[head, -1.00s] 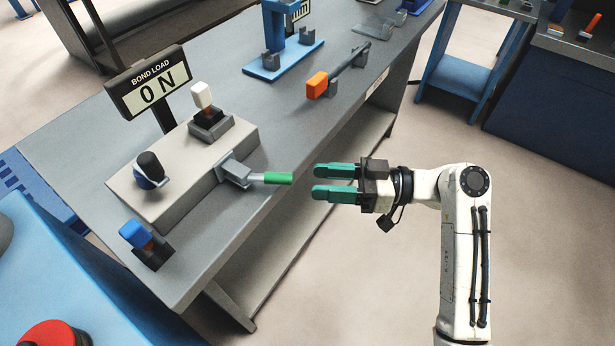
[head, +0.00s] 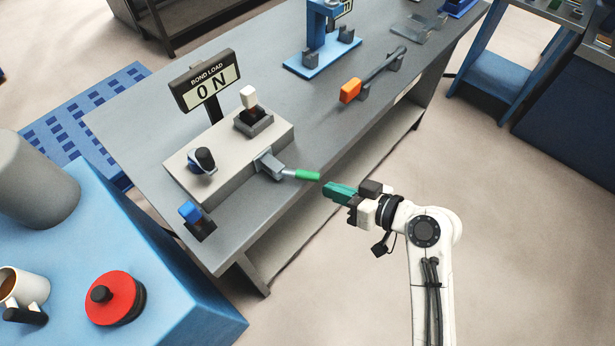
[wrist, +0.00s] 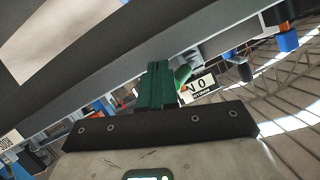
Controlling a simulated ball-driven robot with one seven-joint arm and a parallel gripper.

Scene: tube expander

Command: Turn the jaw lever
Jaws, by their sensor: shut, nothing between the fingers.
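The jaw lever is a short grey arm with a green tip (head: 306,175). It sticks out from the front side of the beige box (head: 225,158) on the grey bench, toward my gripper. My gripper (head: 328,188) has teal fingers that are shut together and empty. In the head view its fingertips are just right of and slightly below the green tip, with a small gap in the picture. In the wrist view the shut fingers (wrist: 154,82) point ahead and the green tip (wrist: 183,76) shows just right of them. I cannot tell whether they touch.
A "BOND LOAD 0 N" display (head: 208,84) stands behind the box. A white-topped switch (head: 251,105), a black knob (head: 204,160) and a blue-capped part (head: 193,217) are nearby. An orange-ended bar (head: 352,90) lies farther along the bench (head: 130,125). Open floor is at right.

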